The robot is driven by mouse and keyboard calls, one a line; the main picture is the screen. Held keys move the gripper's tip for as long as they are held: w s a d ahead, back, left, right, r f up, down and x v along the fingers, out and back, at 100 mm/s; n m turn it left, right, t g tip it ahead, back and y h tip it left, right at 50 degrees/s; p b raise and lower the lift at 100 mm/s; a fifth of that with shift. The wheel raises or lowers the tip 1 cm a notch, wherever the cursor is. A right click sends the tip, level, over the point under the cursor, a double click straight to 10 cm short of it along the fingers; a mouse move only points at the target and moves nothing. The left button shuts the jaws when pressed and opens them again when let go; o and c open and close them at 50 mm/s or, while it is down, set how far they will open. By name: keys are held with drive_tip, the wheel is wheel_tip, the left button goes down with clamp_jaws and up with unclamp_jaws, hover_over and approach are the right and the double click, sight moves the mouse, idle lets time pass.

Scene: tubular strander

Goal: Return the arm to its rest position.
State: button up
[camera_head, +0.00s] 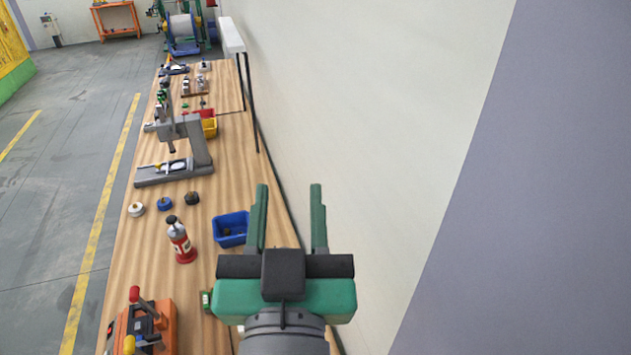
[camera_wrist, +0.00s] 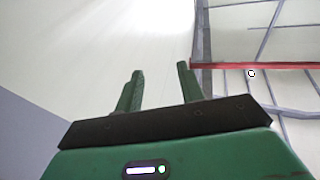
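My gripper (camera_head: 289,190) is green with a dark crossbar and shows at the lower middle of the head view. Its two fingers stand apart with nothing between them, so it is open and empty. It is in front of the wall and above the right edge of the workbench (camera_head: 140,255). In the wrist view my gripper (camera_wrist: 160,75) is also open. Behind its fingers are only the pale wall and the ceiling beams.
The wall (camera_head: 370,100) runs close along the bench's right side. Open floor (camera_head: 55,220) lies to the left.

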drive_tip(key=s+d+r+t+h, duration=0.1)
drive_tip(key=s+d+r+t, duration=0.1)
drive_tip(key=r, duration=0.3)
drive_tip(key=s+d+r+t+h, duration=0.1)
drive_tip(key=s+d+r+t, duration=0.1)
drive_tip(key=s+r, duration=0.2)
wheel_tip(320, 180, up, 2)
drive_tip(key=shift+d+r+m+t, duration=0.1)
drive_tip(key=shift+d+m+t, duration=0.2)
drive_tip(key=shift+d, duration=0.05)
